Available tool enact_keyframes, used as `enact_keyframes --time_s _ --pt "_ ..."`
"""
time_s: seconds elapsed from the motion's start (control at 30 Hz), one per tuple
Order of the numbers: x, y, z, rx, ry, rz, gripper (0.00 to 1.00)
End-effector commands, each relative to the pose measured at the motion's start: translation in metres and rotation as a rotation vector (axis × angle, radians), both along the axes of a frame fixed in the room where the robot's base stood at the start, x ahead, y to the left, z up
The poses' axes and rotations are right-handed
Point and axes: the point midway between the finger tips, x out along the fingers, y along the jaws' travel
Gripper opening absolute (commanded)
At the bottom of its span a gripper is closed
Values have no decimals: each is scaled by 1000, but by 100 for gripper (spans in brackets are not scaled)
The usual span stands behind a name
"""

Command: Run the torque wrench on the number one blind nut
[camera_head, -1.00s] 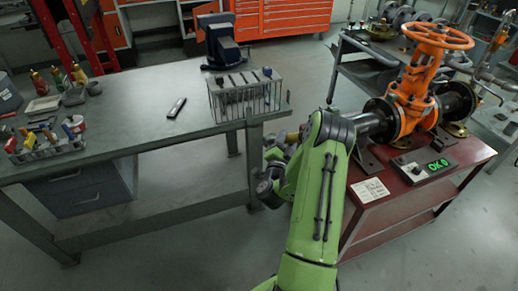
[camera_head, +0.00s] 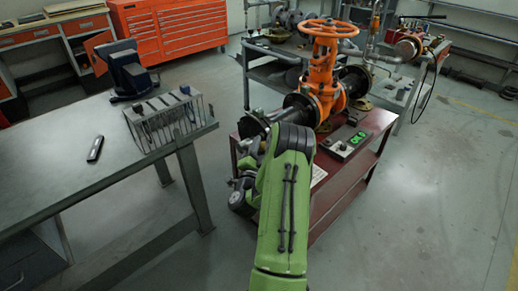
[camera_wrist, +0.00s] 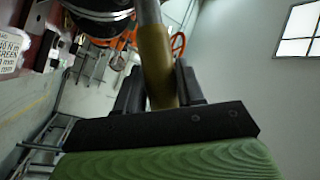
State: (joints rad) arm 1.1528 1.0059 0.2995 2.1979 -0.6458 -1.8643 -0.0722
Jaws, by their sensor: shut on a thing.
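My gripper (camera_wrist: 162,92) is shut on the brass-coloured grip of a tool, seemingly the torque wrench (camera_wrist: 156,62). Its grey shaft runs up out of the wrist view, so its head is hidden. In the head view my green arm covers the gripper and the tool. The orange gate valve (camera_head: 323,80) with its handwheel stands on a red cart, joined to dark flanged pipe. The near end flange (camera_head: 254,124) is partly behind my arm. A dark flange edge (camera_wrist: 100,18) shows at the top left of the wrist view. I cannot make out the number one blind nut.
The red cart (camera_head: 345,190) carries a control box (camera_head: 345,145) with a green display. The floor at right is clear.

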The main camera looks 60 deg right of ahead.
Motion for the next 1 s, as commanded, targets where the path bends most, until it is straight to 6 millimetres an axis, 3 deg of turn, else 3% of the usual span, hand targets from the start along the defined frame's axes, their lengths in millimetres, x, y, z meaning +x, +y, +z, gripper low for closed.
enact_keyframes --time_s 0.5,1.0 --pt "-8 -32 3 -5 -5 -4 0" --pt "-7 -30 3 -4 -3 -1 0"
